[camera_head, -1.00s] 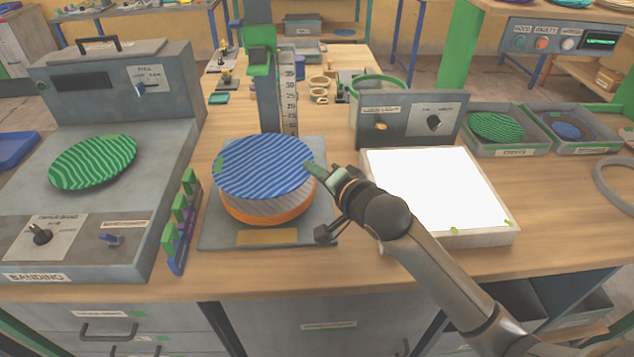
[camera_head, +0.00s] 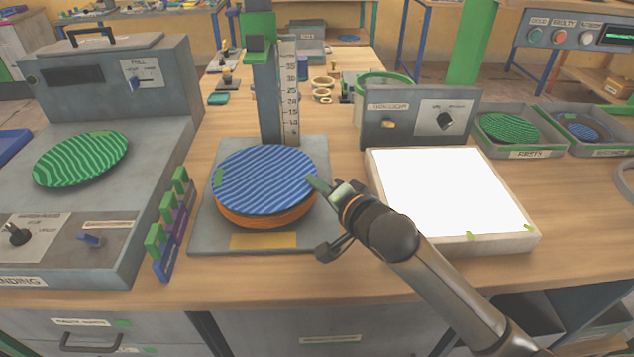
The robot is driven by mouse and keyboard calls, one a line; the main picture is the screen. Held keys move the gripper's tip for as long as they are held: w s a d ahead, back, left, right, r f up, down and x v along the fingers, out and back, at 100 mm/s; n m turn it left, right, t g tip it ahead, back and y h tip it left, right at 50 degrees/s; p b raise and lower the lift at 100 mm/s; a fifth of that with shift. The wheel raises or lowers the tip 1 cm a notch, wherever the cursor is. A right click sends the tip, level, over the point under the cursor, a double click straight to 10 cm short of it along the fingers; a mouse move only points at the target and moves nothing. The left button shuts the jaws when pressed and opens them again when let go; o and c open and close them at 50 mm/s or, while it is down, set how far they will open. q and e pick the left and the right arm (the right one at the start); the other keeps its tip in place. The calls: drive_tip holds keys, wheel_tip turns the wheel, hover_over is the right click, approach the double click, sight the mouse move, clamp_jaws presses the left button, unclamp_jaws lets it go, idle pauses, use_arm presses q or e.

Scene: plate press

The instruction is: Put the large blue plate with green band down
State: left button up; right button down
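The large blue striped plate (camera_head: 264,180) lies flat above the measuring stand's grey base (camera_head: 210,236), with a small green band mark at its left edge. An orange plate (camera_head: 262,220) shows directly under it, with almost no gap; I cannot tell if they touch. My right gripper (camera_head: 322,187) is shut on the blue plate's right rim, its arm coming from the lower right. My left gripper is not in view.
The upright scale (camera_head: 289,95) stands right behind the plates. A banding machine with a green plate (camera_head: 82,159) is at left, a rack of green-topped pieces (camera_head: 170,225) beside the stand. A white light panel (camera_head: 450,190) and trays (camera_head: 535,152) are at right.

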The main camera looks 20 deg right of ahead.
drive_tip(key=shift+f, duration=0.35)
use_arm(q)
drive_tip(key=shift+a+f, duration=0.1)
use_arm(e)
drive_tip(key=c, duration=1.3)
unclamp_jaws()
drive_tip(key=shift+f, duration=0.1)
drive_tip(key=shift+c, duration=0.2)
drive_tip(key=shift+r, duration=0.2)
use_arm(q)
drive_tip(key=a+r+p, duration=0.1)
drive_tip(key=p, duration=0.1)
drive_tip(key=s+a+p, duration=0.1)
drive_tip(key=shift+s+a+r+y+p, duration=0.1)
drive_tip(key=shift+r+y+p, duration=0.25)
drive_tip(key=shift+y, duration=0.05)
use_arm(e)
drive_tip(key=v, duration=1.2)
drive_tip(key=shift+r, duration=0.45)
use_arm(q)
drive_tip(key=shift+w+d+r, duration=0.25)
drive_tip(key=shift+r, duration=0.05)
